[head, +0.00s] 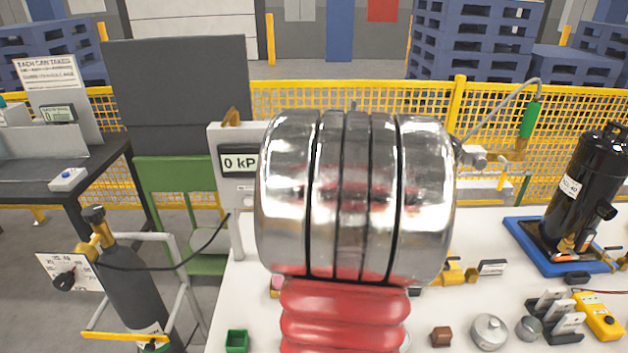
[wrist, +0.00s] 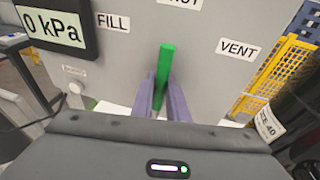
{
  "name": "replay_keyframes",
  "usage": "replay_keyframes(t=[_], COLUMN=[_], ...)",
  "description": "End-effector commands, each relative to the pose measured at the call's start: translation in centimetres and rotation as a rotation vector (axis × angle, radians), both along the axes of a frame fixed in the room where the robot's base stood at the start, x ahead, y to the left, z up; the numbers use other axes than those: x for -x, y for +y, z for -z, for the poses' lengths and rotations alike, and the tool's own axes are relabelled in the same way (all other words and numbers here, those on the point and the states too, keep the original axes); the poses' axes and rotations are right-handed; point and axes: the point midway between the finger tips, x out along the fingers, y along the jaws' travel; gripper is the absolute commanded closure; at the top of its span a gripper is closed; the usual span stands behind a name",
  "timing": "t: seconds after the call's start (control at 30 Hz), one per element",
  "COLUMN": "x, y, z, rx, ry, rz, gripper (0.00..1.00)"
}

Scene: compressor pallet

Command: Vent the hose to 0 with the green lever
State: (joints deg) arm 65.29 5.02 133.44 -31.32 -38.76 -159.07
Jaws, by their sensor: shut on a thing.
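The green lever (wrist: 165,65) stands nearly upright on a grey panel (wrist: 215,85) in the wrist view. It points between the FILL label (wrist: 113,23) and the VENT label (wrist: 238,48), toward a third label cut off at the top edge. My gripper (wrist: 163,95) is shut on the lever, with a purple finger on each side. The display (wrist: 55,32) reads 0 kPa; it also shows in the head view (head: 239,162). A grey hose (head: 500,105) arcs to a green-sleeved fitting (head: 530,118). My arm hides the lever and gripper in the head view.
A black tank (head: 585,185) stands in a blue tray (head: 530,248) at right. A gas cylinder (head: 138,285) with a black line stands at left. Small parts, including a yellow box (head: 600,316), lie on the white table. Yellow fencing (head: 330,97) runs behind.

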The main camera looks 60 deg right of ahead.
Motion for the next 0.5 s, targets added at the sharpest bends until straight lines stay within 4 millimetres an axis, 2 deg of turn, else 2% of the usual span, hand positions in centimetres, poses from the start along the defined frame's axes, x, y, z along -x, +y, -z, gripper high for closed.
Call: replay_keyframes(t=[0.37,0.4,0.5], x=[-0.13,-0.13,-0.11], y=[0.08,0.08,0.07], z=[0.07,0.07,0.05], rx=[0.000,0.001,0.001], ry=[0.005,0.004,0.004], rz=[-0.002,-0.002,-0.002], gripper=[1.00,0.84,0.77])
